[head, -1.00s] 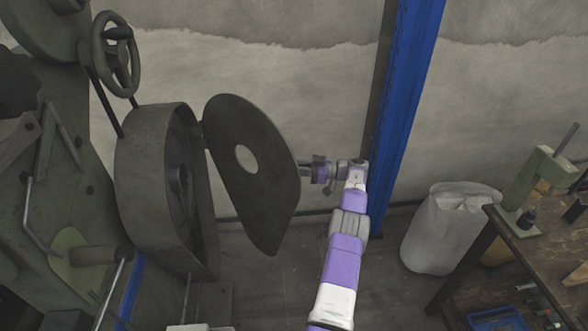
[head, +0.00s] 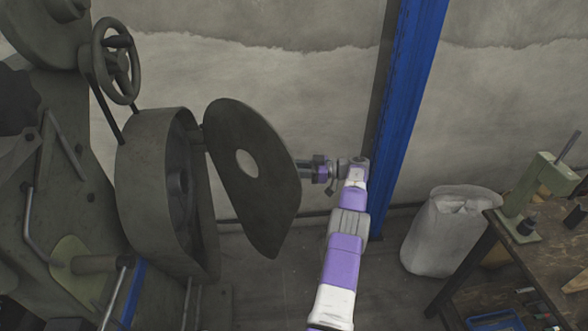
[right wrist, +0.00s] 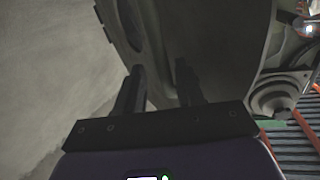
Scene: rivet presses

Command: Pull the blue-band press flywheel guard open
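The flywheel guard (head: 262,195) is a dark grey, rounded plate with a round hole. It stands swung out from the press's flywheel housing (head: 152,190), hinged at the housing's edge, with a wide gap between them. A blue band (head: 134,292) shows low on the press. My right gripper (head: 304,171) is at the guard's right edge, its fingertips partly hidden by the plate. In the right wrist view its two fingers (right wrist: 158,88) are apart in front of a grey plate that looks like the guard; I cannot tell whether they touch it. My left gripper is out of view.
A handwheel (head: 116,62) sits above the housing. A blue post (head: 405,110) stands behind my right arm. A pale sack (head: 447,232) and a workbench (head: 545,250) with tools are at the right. Bare floor lies between guard and sack.

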